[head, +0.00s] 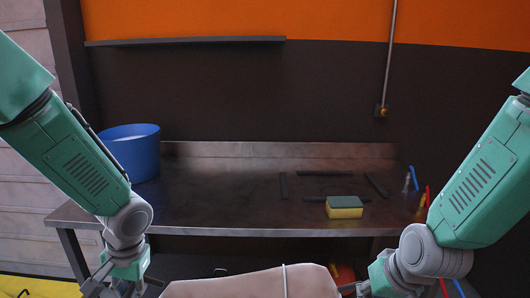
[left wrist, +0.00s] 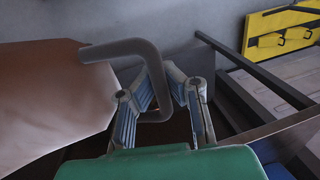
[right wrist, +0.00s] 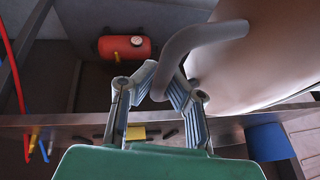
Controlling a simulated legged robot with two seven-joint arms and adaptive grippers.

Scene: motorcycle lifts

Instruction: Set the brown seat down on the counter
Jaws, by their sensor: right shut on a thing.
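The brown seat (head: 250,284) is a light brown padded piece at the bottom of the head view, in front of the counter's (head: 225,212) front edge and apart from its top. A thin pale strap crosses it. Bent grey bars stick out at its ends, in the left wrist view (left wrist: 55,95) and the right wrist view (right wrist: 270,60). My left gripper (head: 118,290) has its fingers closed around the left bar. My right gripper (head: 360,288) is shut on the right bar. The seat's lower part is out of the head view.
A blue bucket (head: 133,152) stands at the counter's left end. A yellow and green sponge (head: 344,207) and several dark flat bars (head: 325,173) lie on the right half. Coloured hoses hang at the right end. The middle left is clear. A red tank (right wrist: 125,47) shows below.

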